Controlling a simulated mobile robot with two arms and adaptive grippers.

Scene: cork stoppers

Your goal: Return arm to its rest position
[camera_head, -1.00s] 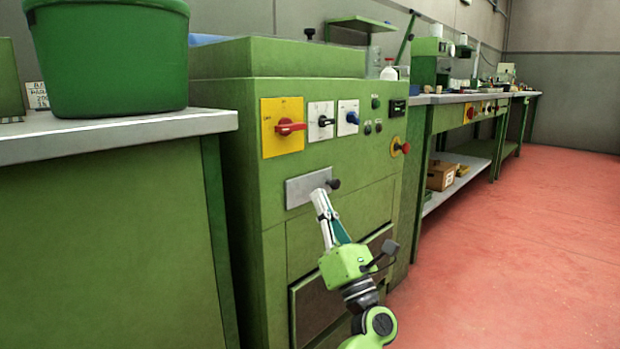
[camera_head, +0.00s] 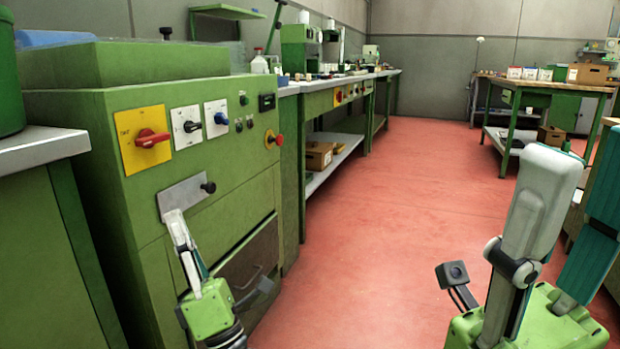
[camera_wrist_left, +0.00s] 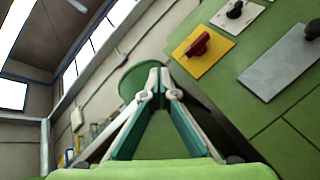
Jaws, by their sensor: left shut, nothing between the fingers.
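My left gripper (camera_head: 176,215) is low at the left of the head view, in front of the green machine cabinet (camera_head: 110,100). Its white and teal fingers point up near the cabinet's metal plate (camera_head: 182,196). In the left wrist view its fingertips (camera_wrist_left: 159,72) meet, with nothing between them. My right gripper (camera_head: 577,150) is large and near at the lower right of the head view. Its fingers point up and stand apart, with no object visible between them; its right side is cut off by the frame edge.
The cabinet carries a red switch (camera_head: 152,138) and a dark knob (camera_head: 208,187) on the metal plate. A long workbench (camera_head: 322,86) runs behind it. Another workbench (camera_head: 545,84) stands at the back right. The red floor between them is clear.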

